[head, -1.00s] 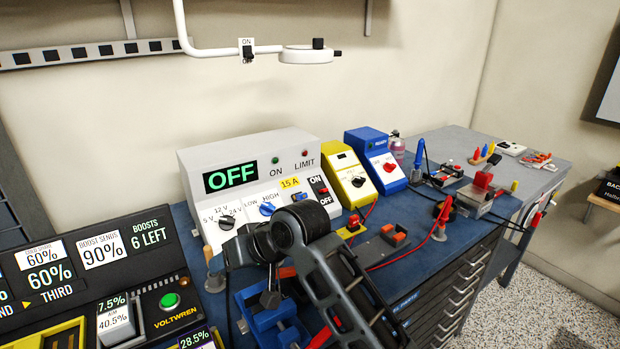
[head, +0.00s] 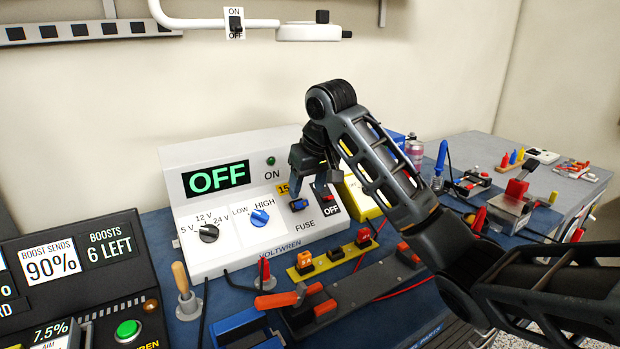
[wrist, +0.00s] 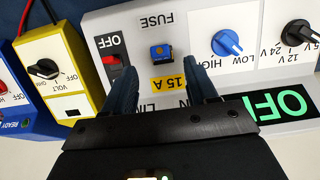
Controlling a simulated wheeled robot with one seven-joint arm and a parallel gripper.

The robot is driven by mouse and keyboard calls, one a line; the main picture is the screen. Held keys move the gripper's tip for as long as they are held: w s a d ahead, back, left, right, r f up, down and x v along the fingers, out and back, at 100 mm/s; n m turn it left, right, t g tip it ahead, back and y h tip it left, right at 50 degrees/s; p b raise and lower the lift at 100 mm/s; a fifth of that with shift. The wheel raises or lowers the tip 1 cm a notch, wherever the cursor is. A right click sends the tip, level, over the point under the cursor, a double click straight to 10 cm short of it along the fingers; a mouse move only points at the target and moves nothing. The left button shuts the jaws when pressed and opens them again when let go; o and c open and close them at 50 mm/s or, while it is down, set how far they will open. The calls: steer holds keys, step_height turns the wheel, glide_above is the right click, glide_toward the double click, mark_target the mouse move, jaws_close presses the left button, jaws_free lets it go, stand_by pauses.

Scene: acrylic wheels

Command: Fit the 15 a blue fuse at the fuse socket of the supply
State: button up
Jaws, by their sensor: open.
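The supply (head: 190,262) is a white box with a sloped panel and a green OFF display. A blue fuse (head: 298,204) sits at the fuse socket under the yellow 15 A label; it also shows in the wrist view (wrist: 160,52). How deeply it is seated, I cannot tell. My gripper (head: 311,178) is open and empty just above the fuse, in front of the panel. In the wrist view, my gripper's fingertips (wrist: 161,80) are spread to either side of the 15 A label, apart from the fuse.
A yellow meter (wrist: 60,60) stands beside the supply. In front are a yellow strip (head: 320,263) with orange and red pieces, a blue vise (head: 238,328) and a wooden-handled tool (head: 183,285).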

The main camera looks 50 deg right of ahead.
mark_target(303, 201)
steer(key=shift+x, duration=2.7)
steer(key=c, duration=1.1)
steer(key=shift+a+r+p, duration=0.1)
steer(key=shift+r+p, duration=0.5)
steer(key=shift+p, duration=0.25)
jaws_close()
steer(key=s+r+g+y+p, duration=0.1)
steer(key=s+r+g+p, duration=0.2)
steer(key=r+p, duration=0.3)
steer(key=shift+s+a+g+p, duration=0.15)
steer(key=shift+a+g+p, duration=0.35)
steer(key=shift+p, duration=0.6)
